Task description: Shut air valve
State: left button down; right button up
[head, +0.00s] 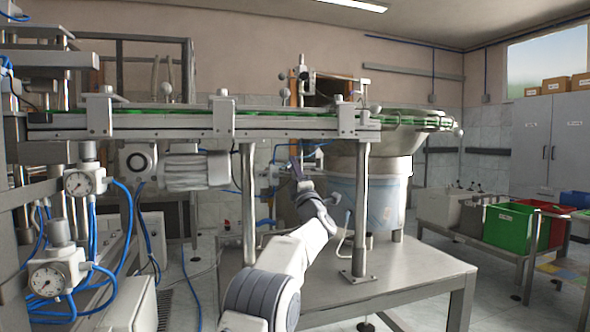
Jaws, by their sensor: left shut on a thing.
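My left arm reaches up from the bottom middle of the head view. My left gripper (295,160) is small and dark at its end, below the conveyor. It is shut at the air valve (274,173), a small cluster of metal fittings with blue hoses in front of the feeder's drum. The valve's handle is mostly hidden by the gripper, so its angle cannot be told. My right gripper is not in view.
The conveyor (170,124) runs across above the gripper, held by metal posts (362,210). The feeder bowl (400,140) sits on a blue-grey drum (384,195) on the metal table (400,272). Pressure gauges (78,183) with blue hoses stand at left. A green crate (510,228) stands at right.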

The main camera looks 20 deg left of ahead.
pick_arm(q)
jog(key=shift+a, duration=0.1)
jog(key=c, duration=0.5)
grip_release()
jog(key=b+v, duration=0.3)
jog(key=v, duration=0.7)
jog(key=shift+s, duration=0.2)
